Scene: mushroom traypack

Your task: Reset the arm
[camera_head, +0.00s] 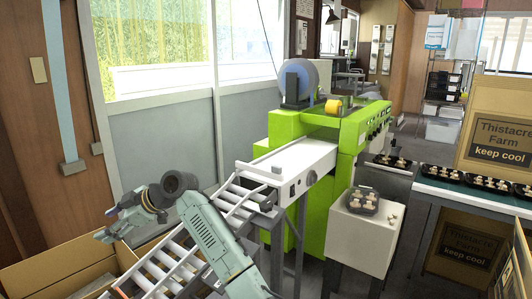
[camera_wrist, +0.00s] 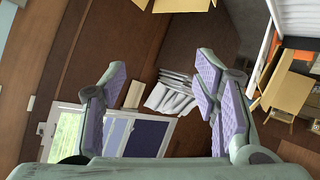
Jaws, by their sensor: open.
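My gripper (camera_head: 108,234) shows at the left in the head view, at the end of my raised arm, above an open cardboard box and beside the roller conveyor. In the wrist view my gripper (camera_wrist: 160,85) has its two purple-padded fingers spread wide apart. Nothing is between the fingers. Behind them the wrist view shows brown wall panels, a window and a stack of whitish sheets (camera_wrist: 172,93), seen at a tilt.
A green packing machine (camera_head: 340,140) stands in the middle, with a roller conveyor (camera_head: 180,262) running toward the lower left. A black tray of mushrooms (camera_head: 345,207) sits on a white stand (camera_head: 355,240). More trays line a table at right, near cardboard boxes (camera_head: 498,125). An open box (camera_head: 50,275) is lower left.

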